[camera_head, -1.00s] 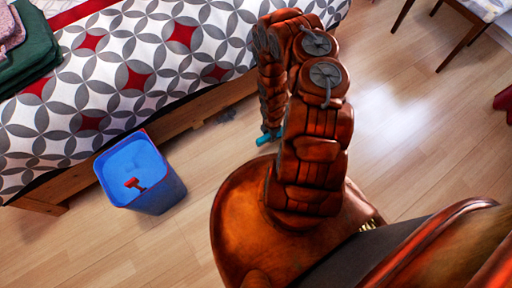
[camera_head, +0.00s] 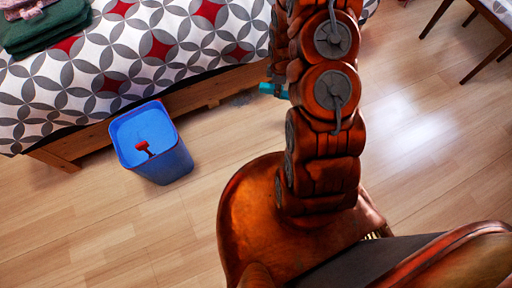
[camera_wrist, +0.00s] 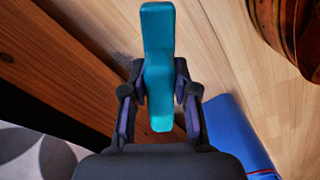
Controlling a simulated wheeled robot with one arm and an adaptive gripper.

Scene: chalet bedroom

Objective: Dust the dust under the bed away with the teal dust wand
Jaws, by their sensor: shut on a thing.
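My gripper (camera_wrist: 160,80) is shut on the teal dust wand (camera_wrist: 158,30), its fingers on either side of it. In the head view, a small part of the teal wand (camera_head: 274,90) shows beside my arm, which hides the rest and most of the gripper. The bed (camera_head: 165,45) has a wooden side rail (camera_head: 205,93). A grey dust patch (camera_head: 241,99) lies on the floor at the rail's lower edge, just left of the wand. A faint grey smudge also shows in the wrist view (camera_wrist: 122,59), left of the wand. The space under the bed is hidden.
A blue bin (camera_head: 168,165) with a red-handled thing (camera_head: 143,147) in it stands against the bed's side; its wall (camera_wrist: 236,125) shows in the wrist view. Folded green cloth (camera_head: 45,28) lies on the bed. A chair (camera_head: 470,40) stands at upper right. The floor between is clear.

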